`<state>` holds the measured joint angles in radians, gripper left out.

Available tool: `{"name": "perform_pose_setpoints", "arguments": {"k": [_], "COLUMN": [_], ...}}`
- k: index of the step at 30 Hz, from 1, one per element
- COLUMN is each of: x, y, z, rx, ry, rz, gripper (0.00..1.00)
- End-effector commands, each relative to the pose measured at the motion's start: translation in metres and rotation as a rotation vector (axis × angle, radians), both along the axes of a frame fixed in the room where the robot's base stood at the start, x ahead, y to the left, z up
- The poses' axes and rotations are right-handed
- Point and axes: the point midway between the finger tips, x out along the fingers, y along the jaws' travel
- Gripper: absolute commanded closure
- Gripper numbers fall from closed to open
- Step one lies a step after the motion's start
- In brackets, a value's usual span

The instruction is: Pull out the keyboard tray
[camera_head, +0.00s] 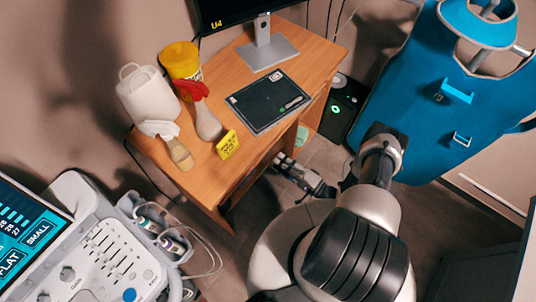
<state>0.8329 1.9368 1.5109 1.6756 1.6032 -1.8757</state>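A wooden desk (225,95) stands in the middle of the head view. The keyboard tray cannot be clearly made out. A strip of wood shows below the desktop's front edge, and I cannot tell whether it is the tray. The desktop hides the space beneath it. My gripper (281,163) is low beside the desk's front edge, with its fingers pointing toward the desk. The fingers are small and dark, so their opening and any contact with the desk cannot be told.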

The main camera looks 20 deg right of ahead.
Motion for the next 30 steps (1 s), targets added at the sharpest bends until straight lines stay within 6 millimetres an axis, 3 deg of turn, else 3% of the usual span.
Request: {"name": "perform_pose_setpoints", "arguments": {"k": [6, 12, 24, 30], "x": [0.031, 0.049, 0.055, 0.055], "y": [0.025, 0.037, 0.040, 0.040], "z": [-0.001, 0.000, 0.000, 0.000], "rx": [0.000, 0.000, 0.001, 0.001], "ry": [-0.001, 0.000, -0.001, -0.001], "rz": [0.006, 0.003, 0.000, 0.000], "gripper": [0.65, 0.65, 0.65, 0.78]}}
